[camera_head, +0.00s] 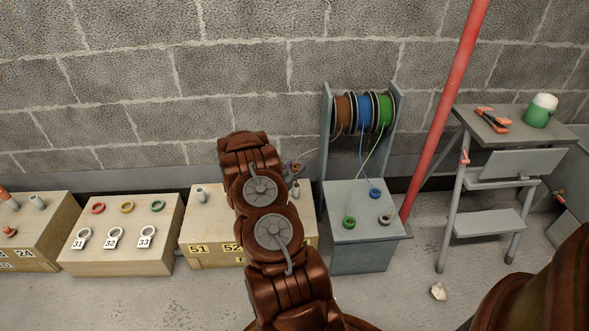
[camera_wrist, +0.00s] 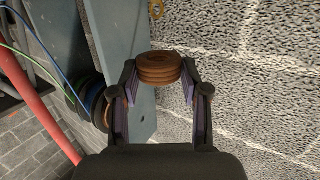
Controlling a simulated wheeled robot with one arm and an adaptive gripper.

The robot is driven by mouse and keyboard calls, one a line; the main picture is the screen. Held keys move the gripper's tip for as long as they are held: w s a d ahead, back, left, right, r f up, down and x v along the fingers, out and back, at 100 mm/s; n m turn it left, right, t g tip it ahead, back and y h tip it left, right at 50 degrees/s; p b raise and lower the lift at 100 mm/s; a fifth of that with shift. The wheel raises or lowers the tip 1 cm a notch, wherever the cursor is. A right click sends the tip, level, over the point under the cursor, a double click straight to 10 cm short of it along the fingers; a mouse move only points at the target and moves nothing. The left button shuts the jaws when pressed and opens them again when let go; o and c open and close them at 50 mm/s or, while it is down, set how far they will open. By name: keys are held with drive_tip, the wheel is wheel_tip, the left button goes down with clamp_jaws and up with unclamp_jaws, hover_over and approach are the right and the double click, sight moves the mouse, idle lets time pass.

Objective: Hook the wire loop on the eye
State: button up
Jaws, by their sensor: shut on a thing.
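My gripper (camera_head: 292,174) is shut on a brown ribbed grip (camera_wrist: 159,68), held between its two fingers in the wrist view. In the head view a tan wire (camera_head: 310,159) runs from the brown reel (camera_head: 342,113) to the gripper. A yellow ring (camera_wrist: 156,9) shows at the top edge of the wrist view, beyond the grip; I cannot tell whether it is the wire loop or an eye. The gripper is over the right part of the wooden box (camera_head: 194,228) labelled 51 and 52. My arm hides much of this box.
The reel stand (camera_head: 356,257) also carries a blue reel (camera_head: 364,112) and a green reel (camera_head: 384,111); their wires end at blue and green pieces on its top. A red pipe (camera_head: 443,108) leans right of it. The block wall is close behind the boxes.

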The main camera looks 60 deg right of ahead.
sight(296, 182)
drive_tip(key=shift+f+b, duration=0.6)
drive_tip(key=shift+f, duration=3.45)
idle(0.4)
drive_tip(key=o, duration=1.6)
drive_tip(key=shift+w+r, duration=0.1)
drive_tip(key=shift+r, duration=0.05)
drive_tip(key=shift+r+p, duration=2.4)
drive_tip(key=shift+r, duration=2.5)
